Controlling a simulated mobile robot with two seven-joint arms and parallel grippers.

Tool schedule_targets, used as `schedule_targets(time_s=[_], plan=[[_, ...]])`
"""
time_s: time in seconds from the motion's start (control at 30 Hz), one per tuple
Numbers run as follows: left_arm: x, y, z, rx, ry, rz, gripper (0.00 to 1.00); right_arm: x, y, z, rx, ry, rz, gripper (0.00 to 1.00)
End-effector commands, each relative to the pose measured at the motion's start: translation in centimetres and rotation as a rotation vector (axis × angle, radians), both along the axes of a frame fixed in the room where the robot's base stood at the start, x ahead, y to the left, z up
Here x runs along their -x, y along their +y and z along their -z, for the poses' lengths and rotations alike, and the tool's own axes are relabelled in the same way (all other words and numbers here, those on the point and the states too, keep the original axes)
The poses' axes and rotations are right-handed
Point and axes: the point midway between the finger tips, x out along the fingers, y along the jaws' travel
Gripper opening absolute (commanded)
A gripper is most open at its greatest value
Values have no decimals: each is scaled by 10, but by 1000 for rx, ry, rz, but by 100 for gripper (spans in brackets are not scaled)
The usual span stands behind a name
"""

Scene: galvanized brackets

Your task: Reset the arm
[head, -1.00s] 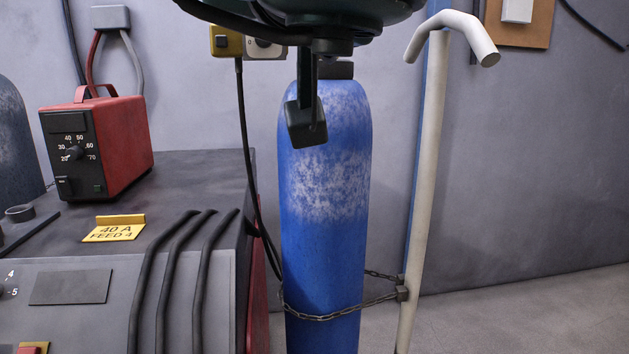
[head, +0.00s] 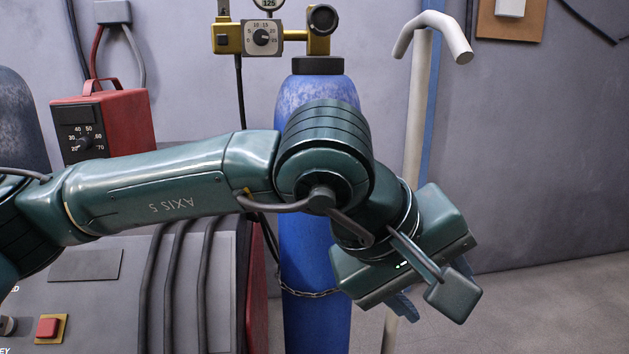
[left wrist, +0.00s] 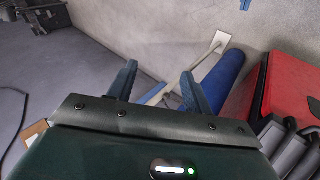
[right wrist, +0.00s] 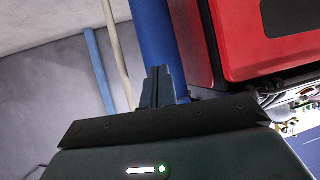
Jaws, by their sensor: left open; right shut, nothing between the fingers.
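My left arm reaches in from the left across the middle of the head view. Its gripper (head: 433,287) hangs tilted down to the right, in front of the blue gas cylinder and the pale hooked pole. In the left wrist view the left gripper's fingers (left wrist: 158,88) stand apart with nothing held between them. My right gripper (right wrist: 160,86) shows only in the right wrist view. Its fingers are together and empty, with the blue cylinder and a red panel beyond. My right arm is not in the head view.
The blue cylinder (head: 315,245), topped by a brass regulator (head: 265,38), is chained beside the hooked pole (head: 415,110). A red box (head: 130,122) with a dial sits at left on the grey machine (head: 105,300). Floor (head: 560,310) at lower right is clear.

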Motion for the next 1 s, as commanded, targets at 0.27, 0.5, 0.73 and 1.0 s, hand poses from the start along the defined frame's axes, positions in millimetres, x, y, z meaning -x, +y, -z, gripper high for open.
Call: schedule_targets(time_s=[0.27,0.5,0.73,1.0], plan=[[77,-36,-7,464,964,-26,50,3,-1,-4,0,13,9,0],[59,-19,-48,803,1824,-158,50,5,-1,-5,1,25,15,0],[-19,36,-29,1094,2658,-334,50,7,-4,-3,10,40,17,0],[-84,128,110,-875,-2159,319,50,5,-6,-9,15,37,20,0]])
